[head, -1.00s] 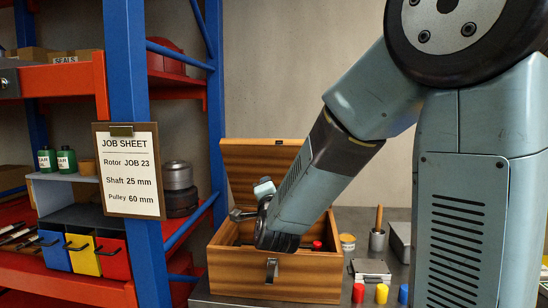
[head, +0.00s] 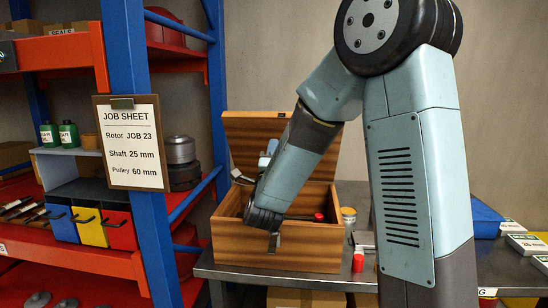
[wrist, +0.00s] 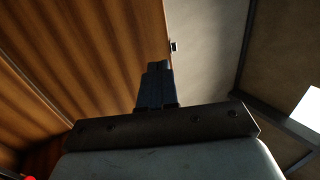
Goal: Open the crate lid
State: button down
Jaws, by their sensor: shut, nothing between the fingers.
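The wooden crate (head: 270,247) stands on the metal bench in the head view, with a dark latch on its front. Its lid (head: 262,130) stands raised at the back, so the crate is open. My arm reaches down in front of the lid and over the crate's left part. My wrist hides much of the opening and part of the lid. My gripper (wrist: 158,68) is shut and empty in the wrist view, close to striped wood. I cannot tell whether it touches the wood.
A red piece (head: 318,217) shows inside the crate. A jar (head: 348,219) and a red cylinder (head: 358,261) stand to its right. The orange and blue shelf rack (head: 137,150) with the job sheet (head: 132,142) is close on the left. A blue bin (head: 485,218) is at right.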

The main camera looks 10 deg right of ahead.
aim_at(277, 121)
jog(key=x, duration=0.8)
jog(key=shift+w+d+r, duration=0.1)
jog(key=shift+w+r, duration=0.1)
jog(key=shift+w, duration=0.1)
